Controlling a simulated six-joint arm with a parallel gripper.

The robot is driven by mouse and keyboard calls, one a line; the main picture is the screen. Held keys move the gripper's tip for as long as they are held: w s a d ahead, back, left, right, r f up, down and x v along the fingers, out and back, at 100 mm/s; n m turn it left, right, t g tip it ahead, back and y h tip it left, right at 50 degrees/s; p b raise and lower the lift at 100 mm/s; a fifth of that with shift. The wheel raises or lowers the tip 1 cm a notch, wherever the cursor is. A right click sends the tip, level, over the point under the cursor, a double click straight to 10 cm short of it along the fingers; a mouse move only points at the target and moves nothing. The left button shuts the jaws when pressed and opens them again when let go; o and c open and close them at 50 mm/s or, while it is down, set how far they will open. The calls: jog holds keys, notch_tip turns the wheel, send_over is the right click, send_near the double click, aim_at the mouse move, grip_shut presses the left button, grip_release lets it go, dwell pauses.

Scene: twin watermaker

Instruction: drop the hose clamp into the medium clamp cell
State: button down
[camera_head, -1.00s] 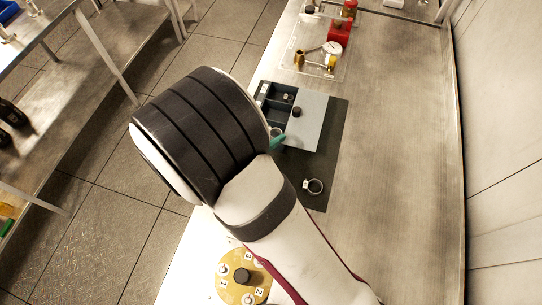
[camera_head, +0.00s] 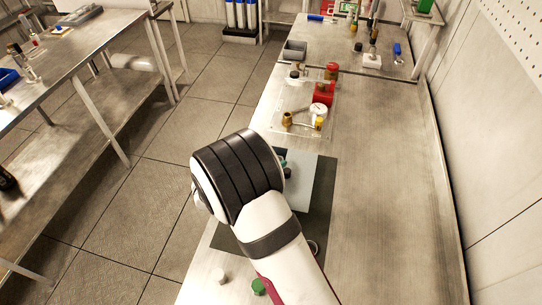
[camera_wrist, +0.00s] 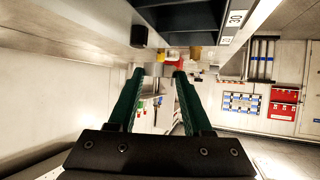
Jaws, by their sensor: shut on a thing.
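My gripper (camera_wrist: 158,76) has two green fingers in the wrist view, their tips close together on a small greyish metal piece. This appears to be the hose clamp (camera_wrist: 153,70), seen almost edge-on and poorly visible. A dark clamp box with number labels (camera_wrist: 236,18) is at the top of the wrist view, close to the fingertips. Its cells cannot be told apart there. In the head view the box's grey flat part (camera_head: 303,190) shows beyond my arm, which hides most of the cells and the gripper.
A dark mat (camera_head: 322,205) lies under the box. Another ring-shaped clamp (camera_head: 314,247) is partly hidden beside my arm. The bench's right side is bare.

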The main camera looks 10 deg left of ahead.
jog(key=shift+c, duration=1.2)
grip_release()
jog(key=v, duration=1.5)
jog(key=shift+s+r, duration=0.15)
jog(key=shift+s, duration=0.25)
